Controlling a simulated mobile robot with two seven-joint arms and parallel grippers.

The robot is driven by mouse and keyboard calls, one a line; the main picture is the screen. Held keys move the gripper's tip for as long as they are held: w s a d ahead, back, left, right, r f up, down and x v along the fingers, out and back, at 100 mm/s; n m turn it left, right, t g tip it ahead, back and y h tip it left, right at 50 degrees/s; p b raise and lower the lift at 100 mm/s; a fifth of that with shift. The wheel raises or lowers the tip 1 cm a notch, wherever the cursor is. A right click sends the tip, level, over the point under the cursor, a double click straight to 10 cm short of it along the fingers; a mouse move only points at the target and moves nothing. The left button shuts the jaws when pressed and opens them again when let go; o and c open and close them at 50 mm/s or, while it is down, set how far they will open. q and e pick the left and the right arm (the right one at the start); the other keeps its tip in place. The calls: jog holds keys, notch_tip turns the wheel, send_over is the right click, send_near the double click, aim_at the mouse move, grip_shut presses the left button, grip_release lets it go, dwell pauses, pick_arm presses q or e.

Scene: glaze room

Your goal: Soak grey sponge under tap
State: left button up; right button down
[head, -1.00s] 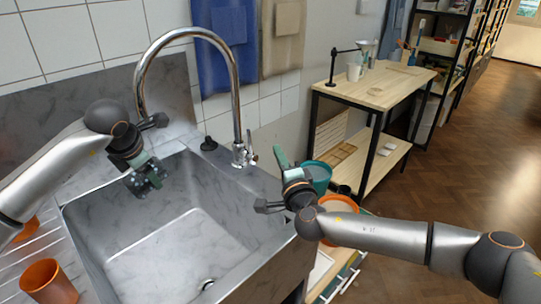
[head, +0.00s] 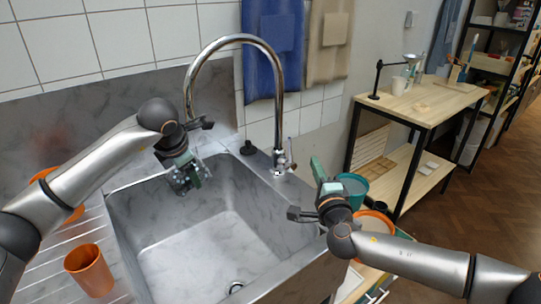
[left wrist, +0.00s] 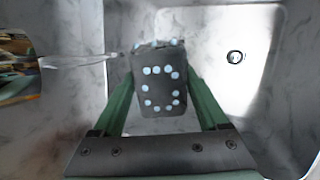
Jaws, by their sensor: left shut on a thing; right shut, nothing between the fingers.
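The grey sponge (head: 187,182) has pale blue spots on its face. My left gripper (head: 182,168) is shut on it and holds it above the left back part of the sink (head: 190,245). In the left wrist view the sponge (left wrist: 158,88) sits between two green fingers. The chrome tap (head: 280,95) arches over the sink, and its spout end comes down just above my left gripper, partly hidden by it. In the left wrist view a thin clear streak (left wrist: 80,61), looking like water, runs to the sponge's edge. My right gripper (head: 318,168) is shut and empty, right of the tap's base.
An orange cup (head: 89,270) stands on the ribbed drainboard left of the sink. A teal bucket (head: 352,190) and an orange bucket (head: 374,222) are beside my right gripper. The drain (head: 237,287) is at the sink's front. A wooden table (head: 425,100) stands at the back right.

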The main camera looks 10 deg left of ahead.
jog(key=s+a+f+m, duration=0.1)
jog(key=s+a+m, duration=0.3)
jog(key=m, duration=1.3)
jog(key=s+a+f+m, duration=0.1)
jog(key=s+a+m, duration=0.25)
jog(key=m, duration=1.35)
jog(key=w+r, duration=0.2)
jog(key=w, duration=1)
jog(key=shift+w+a+t+h, duration=0.15)
jog(key=shift+w+t+h, duration=0.15)
jog(key=shift+h, duration=0.1)
jog(key=shift+m, duration=0.3)
